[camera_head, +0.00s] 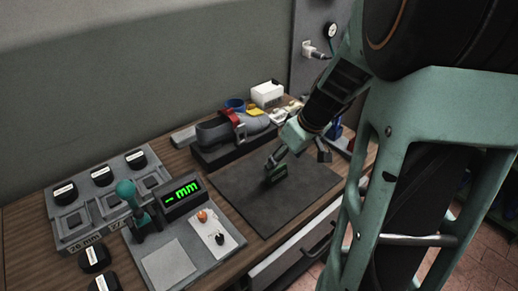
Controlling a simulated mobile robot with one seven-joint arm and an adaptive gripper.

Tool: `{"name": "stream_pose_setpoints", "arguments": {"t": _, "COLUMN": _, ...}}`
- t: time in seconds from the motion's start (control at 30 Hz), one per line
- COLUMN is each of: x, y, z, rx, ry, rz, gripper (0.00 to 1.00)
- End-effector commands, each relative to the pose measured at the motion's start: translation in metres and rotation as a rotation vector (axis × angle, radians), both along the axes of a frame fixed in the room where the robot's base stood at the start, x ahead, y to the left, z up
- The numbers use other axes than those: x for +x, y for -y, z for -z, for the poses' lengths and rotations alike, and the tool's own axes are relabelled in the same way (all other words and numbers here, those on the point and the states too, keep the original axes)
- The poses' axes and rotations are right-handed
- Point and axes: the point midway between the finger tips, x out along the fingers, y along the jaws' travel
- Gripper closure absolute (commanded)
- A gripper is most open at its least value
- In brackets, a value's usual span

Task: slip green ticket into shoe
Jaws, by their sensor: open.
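A grey shoe (215,131) sits on a black stand towards the back of the bench, with a red clamp or strap (233,119) around it. My gripper (299,162) is over the dark mat, to the right of the shoe and apart from it. Its two fingers are spread wide. A small dark piece with a green tint (277,175) shows at the left fingertip, low over the mat. I cannot tell whether it is the green ticket or part of the finger. No other green ticket is clearly visible, and the shoe's opening is too small to make out.
The dark mat (255,205) is otherwise clear. A grey station with a green-lit "mm" display (182,195) and a teal-knobbed lever (127,191) stands at left front. A grey block rack (107,205) is further left. A white box (266,94) and blue ring (235,104) stand behind the shoe.

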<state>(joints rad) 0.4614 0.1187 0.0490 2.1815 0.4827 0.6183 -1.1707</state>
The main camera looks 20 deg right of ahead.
Motion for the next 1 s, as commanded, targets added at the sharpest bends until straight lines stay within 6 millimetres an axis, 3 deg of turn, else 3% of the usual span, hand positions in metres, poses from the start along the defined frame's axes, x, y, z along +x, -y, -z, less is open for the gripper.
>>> {"name": "stream_pose_setpoints", "arguments": {"t": 0.6, "x": 0.023, "y": -0.008, "z": 0.057, "rx": 0.003, "ry": -0.001, "rz": 0.002, "gripper": 0.29}}
{"name": "stream_pose_setpoints", "arguments": {"t": 0.93, "x": 0.025, "y": -0.009, "z": 0.061, "rx": 0.001, "ry": 0.0, "rz": 0.003, "gripper": 0.29}}
{"name": "stream_pose_setpoints", "arguments": {"t": 1.0, "x": 0.025, "y": -0.009, "z": 0.061, "rx": 0.001, "ry": 0.0, "rz": 0.003, "gripper": 0.36}}
